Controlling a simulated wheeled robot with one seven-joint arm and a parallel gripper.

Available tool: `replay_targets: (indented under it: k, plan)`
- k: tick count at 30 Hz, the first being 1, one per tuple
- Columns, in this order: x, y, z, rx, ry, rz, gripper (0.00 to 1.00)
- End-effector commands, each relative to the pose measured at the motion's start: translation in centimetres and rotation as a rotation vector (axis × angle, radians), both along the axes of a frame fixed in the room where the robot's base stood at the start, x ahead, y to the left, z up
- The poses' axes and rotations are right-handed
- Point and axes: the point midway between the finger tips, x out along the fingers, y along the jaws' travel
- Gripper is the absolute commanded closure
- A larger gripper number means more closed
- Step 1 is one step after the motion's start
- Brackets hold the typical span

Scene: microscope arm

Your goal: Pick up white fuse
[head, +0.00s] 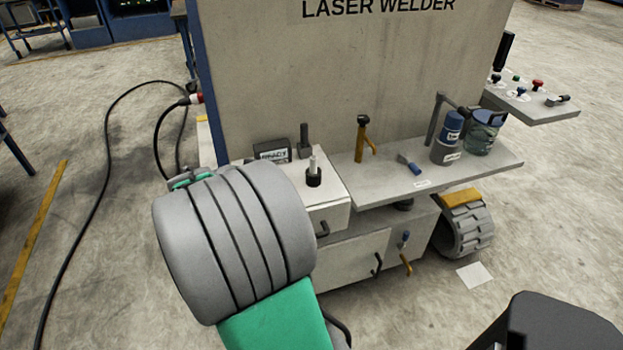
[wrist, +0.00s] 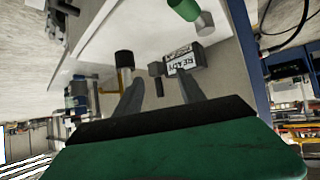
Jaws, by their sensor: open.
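A small whitish pin in a black round base, which looks like the white fuse (head: 313,163), stands upright on the light box-shaped part of the welder bench, just right of my arm in the head view. In the head view my thick grey wrist hides the fingers.
A READY sign (head: 272,154) and a black post (head: 305,140) stand near the welder panel (head: 340,85). An ochre tool (head: 361,140), a blue-handled brush (head: 410,165) and cups (head: 447,140) are to the right. A green-and-grey cylinder (wrist: 203,24) shows at the wrist view's top.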

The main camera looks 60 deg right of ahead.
Motion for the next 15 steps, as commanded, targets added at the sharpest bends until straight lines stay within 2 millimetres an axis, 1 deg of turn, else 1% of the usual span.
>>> replay_targets:
  k: [1, 3, 5, 8, 14, 15]
  plan:
    - [-2.5, -3.2, -1.3, -0.066, -0.013, -0.087, 0.53]
    - [-5.0, -6.1, -1.1, -0.148, -0.031, -0.167, 0.53]
    - [-6.2, -7.6, -0.9, -0.191, -0.038, -0.201, 0.53]
    - [-6.7, -9.1, -0.9, -0.209, -0.043, -0.216, 0.53]
    - [-6.8, -11.8, -2.0, -0.206, -0.041, -0.214, 0.53]
    - [-6.9, -12.6, -2.3, -0.206, -0.041, -0.215, 0.53]
